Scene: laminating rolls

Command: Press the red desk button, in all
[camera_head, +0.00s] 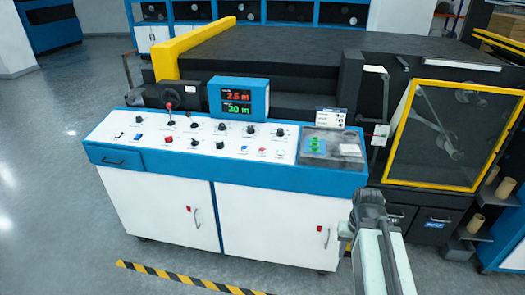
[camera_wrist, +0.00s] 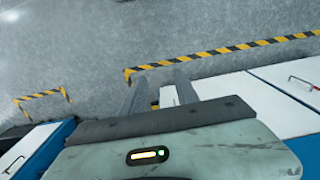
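The control desk (camera_head: 120,126) has a white sloping top with a blue front edge. A small round red button (camera_head: 169,140) sits on its left half, below a lever with a red knob (camera_head: 169,106). My arm comes up from the lower right in the head view and ends near the desk's right front corner, well right of the red button. My gripper (camera_wrist: 162,80) shows in the wrist view with two grey fingers apart and nothing between them. The wrist view faces the floor and does not show the red button.
A blue display (camera_head: 238,97) stands behind the desk top. Several other knobs and switches surround the button, and green buttons (camera_head: 315,144) sit at the right. A yellow-framed machine door (camera_head: 455,135) is right of the desk. Striped floor tape (camera_head: 185,280) lies in front; the floor there is clear.

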